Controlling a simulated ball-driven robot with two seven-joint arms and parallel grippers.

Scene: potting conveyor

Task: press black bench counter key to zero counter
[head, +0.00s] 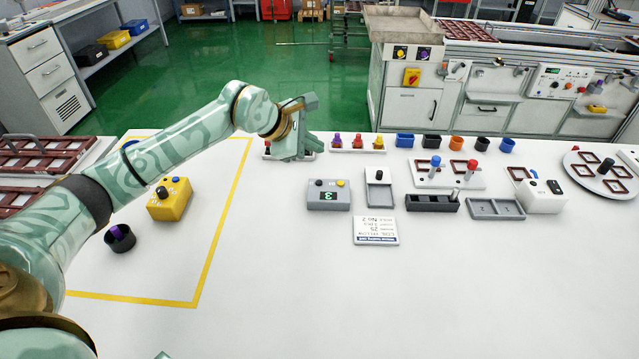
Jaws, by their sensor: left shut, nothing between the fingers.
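The bench counter is a grey box (328,197) in the middle of the white bench, with a small display showing a green digit that looks like 3. Its black key (319,183) is on the left of its top, beside a yellow key (341,184). My left gripper (300,153) is shut and empty, beyond the counter and slightly to its left. It is apart from the black key, which shows uncovered. My right gripper does not show.
Right of the counter are a grey holder with a black knob (379,188), a black tray (432,204) and a grey tray (496,209). A label card (376,232) lies in front. Colored knobs (357,141) stand behind. A yellow box (170,200) is at left. The front bench is clear.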

